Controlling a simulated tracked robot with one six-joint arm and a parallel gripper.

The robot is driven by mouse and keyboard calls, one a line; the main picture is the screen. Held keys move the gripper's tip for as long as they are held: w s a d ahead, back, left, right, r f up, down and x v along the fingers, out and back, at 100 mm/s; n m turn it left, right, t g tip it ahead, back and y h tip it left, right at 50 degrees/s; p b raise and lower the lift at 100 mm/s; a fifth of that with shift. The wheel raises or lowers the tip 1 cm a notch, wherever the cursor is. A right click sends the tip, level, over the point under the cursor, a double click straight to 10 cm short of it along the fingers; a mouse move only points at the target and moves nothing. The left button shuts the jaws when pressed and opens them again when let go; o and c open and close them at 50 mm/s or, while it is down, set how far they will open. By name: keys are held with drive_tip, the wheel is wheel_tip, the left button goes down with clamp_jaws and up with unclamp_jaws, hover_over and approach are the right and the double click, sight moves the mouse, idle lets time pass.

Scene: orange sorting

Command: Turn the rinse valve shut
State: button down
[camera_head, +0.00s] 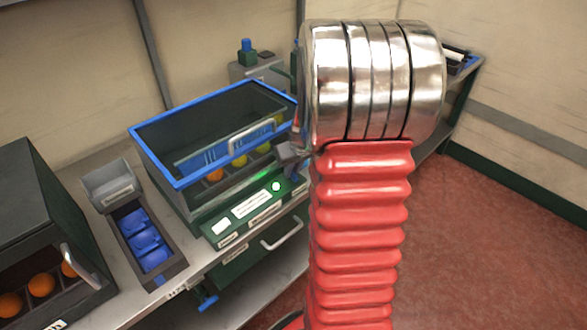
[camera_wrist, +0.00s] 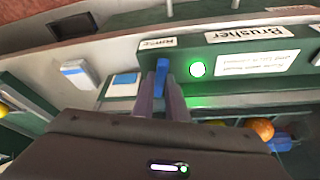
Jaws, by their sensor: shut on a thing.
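The rinse valve's small blue handle (camera_wrist: 162,66) shows in the wrist view just below a label reading "Rinse". It sits between the fingertips of my gripper (camera_wrist: 162,84), which is shut on it. The handle runs up and down in that picture; its lower part is hidden between the fingers. In the head view my gripper (camera_head: 288,154) is at the right end of the green panel, partly hidden by my arm. The valve cannot be made out clearly there.
A lit green lamp (camera_wrist: 197,69) is right beside the handle. The blue-rimmed bin (camera_head: 160,165) holds several fruits behind the panel. A tray of blue items (camera_head: 170,278) and a dark box with oranges (camera_head: 45,190) stand left. Floor at right is clear.

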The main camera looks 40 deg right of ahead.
drive_tip(key=shift+w+a+r+m+g+h, duration=0.1)
drive_tip(key=shift+m+g+h, duration=0.4)
drive_tip(key=shift+m, duration=1.2)
drive_tip(key=shift+m+h, duration=0.3)
drive_tip(key=c, duration=1.8)
unclamp_jaws()
drive_tip(key=shift+o, duration=0.2)
drive_tip(key=v, duration=1.3)
drive_tip(key=shift+s+r, duration=0.25)
